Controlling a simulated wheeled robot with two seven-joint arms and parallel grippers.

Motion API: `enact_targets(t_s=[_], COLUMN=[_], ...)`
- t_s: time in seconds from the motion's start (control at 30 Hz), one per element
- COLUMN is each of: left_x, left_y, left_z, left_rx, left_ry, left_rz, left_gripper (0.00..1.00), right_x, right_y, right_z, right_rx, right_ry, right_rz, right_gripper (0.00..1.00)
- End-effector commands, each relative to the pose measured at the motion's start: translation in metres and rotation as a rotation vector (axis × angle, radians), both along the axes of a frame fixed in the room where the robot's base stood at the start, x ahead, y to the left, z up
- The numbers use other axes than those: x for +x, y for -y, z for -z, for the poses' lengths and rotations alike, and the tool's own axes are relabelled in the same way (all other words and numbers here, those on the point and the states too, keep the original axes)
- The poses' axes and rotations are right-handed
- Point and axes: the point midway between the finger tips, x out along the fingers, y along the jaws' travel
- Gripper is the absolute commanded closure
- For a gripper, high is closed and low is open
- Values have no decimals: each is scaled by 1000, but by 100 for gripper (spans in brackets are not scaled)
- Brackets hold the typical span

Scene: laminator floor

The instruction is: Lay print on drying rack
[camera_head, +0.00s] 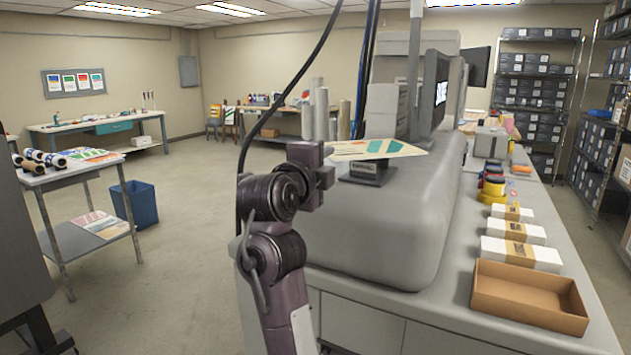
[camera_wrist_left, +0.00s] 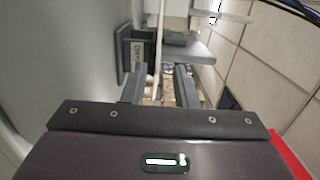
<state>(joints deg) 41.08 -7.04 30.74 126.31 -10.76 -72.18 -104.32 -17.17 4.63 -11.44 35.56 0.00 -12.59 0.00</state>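A print (camera_head: 378,149) with green, cream and orange areas lies flat over a small black labelled stand (camera_head: 366,174) on the grey machine, its edges overhanging. In the left wrist view the print (camera_wrist_left: 158,45) shows edge-on as a thin pale line, and the labelled stand (camera_wrist_left: 137,57) is beside it. My left gripper (camera_head: 325,165) is at the print's left edge. In the wrist view its two fingers (camera_wrist_left: 159,85) are apart, with the print's edge between them and a gap on both sides. My right gripper is out of view. I cannot tell which thing is the drying rack.
The large grey machine (camera_head: 395,225) stands right of my left arm. Its side counter holds an open cardboard box (camera_head: 530,296) and white banded packs (camera_head: 521,253). A two-tier table (camera_head: 75,176) with prints and rolls, and a blue bin (camera_head: 136,204), stand left. Floor between is clear.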

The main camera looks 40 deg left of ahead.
Motion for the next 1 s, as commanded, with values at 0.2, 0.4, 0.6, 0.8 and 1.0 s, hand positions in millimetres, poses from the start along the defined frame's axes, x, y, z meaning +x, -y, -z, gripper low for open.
enact_targets(t_s=[0.2, 0.4, 0.6, 0.8, 1.0], left_x=[-35, -47, -47, -47, -45], left_y=[11, 14, 14, 14, 16], left_z=[2, 0, 0, 0, 5], left_rx=[-1, -1, -1, -1, -12], left_ry=[3, 0, 0, 0, -10], left_rz=[1, 1, 1, 1, 3], left_gripper=[74, 74, 74, 74, 74], right_x=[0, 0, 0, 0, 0], right_y=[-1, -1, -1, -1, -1], right_z=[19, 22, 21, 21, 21], right_rx=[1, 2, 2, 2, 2], right_ry=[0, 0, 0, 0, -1], right_rz=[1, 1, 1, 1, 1], right_gripper=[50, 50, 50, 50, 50])
